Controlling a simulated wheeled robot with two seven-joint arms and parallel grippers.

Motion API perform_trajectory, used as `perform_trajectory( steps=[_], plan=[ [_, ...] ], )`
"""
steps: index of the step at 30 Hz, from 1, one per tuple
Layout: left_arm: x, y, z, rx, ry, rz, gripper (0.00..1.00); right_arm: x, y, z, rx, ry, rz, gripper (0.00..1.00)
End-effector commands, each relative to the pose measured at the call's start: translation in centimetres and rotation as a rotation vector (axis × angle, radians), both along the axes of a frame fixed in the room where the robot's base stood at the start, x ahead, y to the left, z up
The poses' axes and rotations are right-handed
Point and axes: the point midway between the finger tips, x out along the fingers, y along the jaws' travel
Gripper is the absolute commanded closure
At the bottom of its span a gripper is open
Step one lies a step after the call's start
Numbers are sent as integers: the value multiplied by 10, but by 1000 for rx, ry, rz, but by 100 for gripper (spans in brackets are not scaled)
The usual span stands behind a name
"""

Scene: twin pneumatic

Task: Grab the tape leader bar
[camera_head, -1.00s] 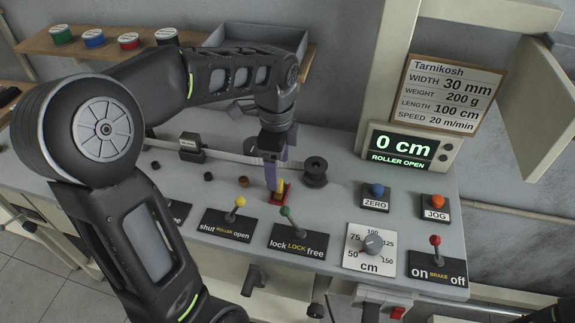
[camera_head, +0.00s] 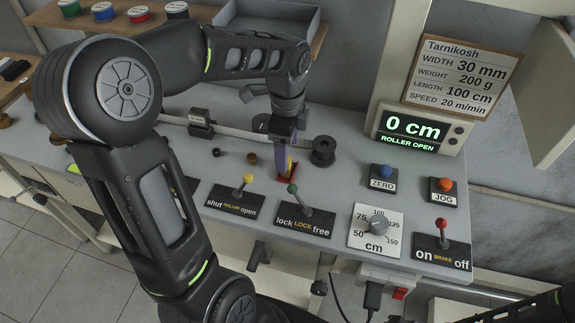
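The tape leader bar looks to be the small red piece with a yellow upright part (camera_head: 290,168) on the bench top, in front of the black roller. My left gripper (camera_head: 284,160) points down right at it, its purple fingers overlapping the yellow part from this view. The fingers hide part of the piece, and I cannot tell whether they are around it, touching it or shut. A pale tape (camera_head: 235,131) runs along the bench behind the gripper to the black roller (camera_head: 323,151). My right gripper is not in view.
Yellow (camera_head: 247,180), green (camera_head: 293,190) and red (camera_head: 441,225) levers stand along the bench's front. The dial (camera_head: 377,226), ZERO button (camera_head: 384,172) and JOG button (camera_head: 446,185) are to the right. The display (camera_head: 414,131) reads 0 cm, ROLLER OPEN.

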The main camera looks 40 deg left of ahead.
Motion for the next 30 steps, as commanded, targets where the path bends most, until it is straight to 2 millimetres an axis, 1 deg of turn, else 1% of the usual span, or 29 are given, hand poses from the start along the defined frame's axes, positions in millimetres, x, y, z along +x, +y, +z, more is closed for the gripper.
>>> perform_trajectory(
  steps=[2, 5, 9, 12, 15, 30],
  plan=[
    [0, 0, -2, 0, 1, 0, 29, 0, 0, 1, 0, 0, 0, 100],
    [0, 0, -10, 0, 4, 0, 29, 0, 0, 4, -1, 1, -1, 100],
    [0, -1, -30, -2, 6, -1, 29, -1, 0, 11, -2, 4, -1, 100],
    [0, 0, -45, 0, 4, -1, 29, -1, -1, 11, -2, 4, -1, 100],
    [1, 0, -51, 0, 2, 0, 29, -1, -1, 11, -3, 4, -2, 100],
    [1, 0, -52, 0, 0, 0, 29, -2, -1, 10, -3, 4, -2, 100]
  ],
)
